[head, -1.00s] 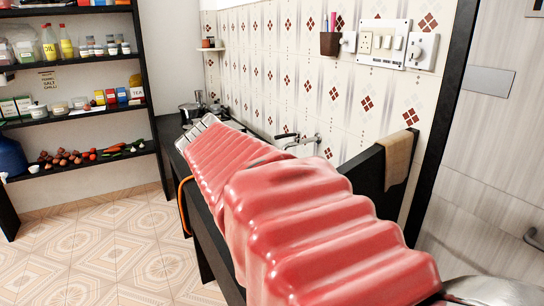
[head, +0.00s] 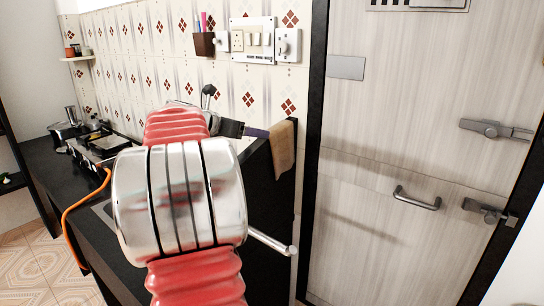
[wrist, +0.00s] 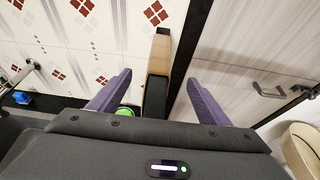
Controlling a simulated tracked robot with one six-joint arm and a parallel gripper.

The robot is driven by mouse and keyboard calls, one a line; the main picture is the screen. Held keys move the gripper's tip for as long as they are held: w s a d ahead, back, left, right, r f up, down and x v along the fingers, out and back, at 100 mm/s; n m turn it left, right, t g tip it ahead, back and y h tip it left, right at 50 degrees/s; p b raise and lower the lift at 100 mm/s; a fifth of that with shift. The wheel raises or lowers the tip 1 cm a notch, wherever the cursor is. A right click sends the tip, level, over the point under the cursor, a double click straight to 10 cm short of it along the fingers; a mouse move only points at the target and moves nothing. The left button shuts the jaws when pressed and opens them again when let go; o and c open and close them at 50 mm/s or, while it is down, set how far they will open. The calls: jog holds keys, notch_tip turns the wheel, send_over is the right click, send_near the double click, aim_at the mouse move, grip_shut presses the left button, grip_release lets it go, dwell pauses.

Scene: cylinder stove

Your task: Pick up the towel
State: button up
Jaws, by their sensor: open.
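The tan towel (head: 283,147) hangs over the top edge of a black upright panel (head: 270,205), beside the tiled wall. In the wrist view the towel (wrist: 159,54) is ahead, between the lines of my two purple fingers. My gripper (wrist: 160,78) is open and empty, one finger on each side of the towel and panel edge. The towel looks a little beyond the fingertips; I cannot tell the exact gap. In the head view my red and silver arm hides most of the gripper; a dark purple part (head: 255,132) shows just left of the towel.
A pale door (head: 400,160) with a metal handle (head: 416,198) is right of the panel. A black counter with a stove (head: 100,145) and an orange hose (head: 78,210) runs left. Switchboards (head: 253,40) are on the wall above. A green object (wrist: 125,111) sits below the left finger.

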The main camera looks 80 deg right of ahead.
aim_at(273, 134)
jog(key=x, duration=0.7)
jog(key=shift+d+f, duration=0.15)
jog(key=shift+s+d+f, duration=0.2)
jog(key=shift+d, duration=0.35)
jog(key=shift+x, duration=2.6)
jog(key=shift+w, duration=0.2)
jog(key=c, duration=1.5)
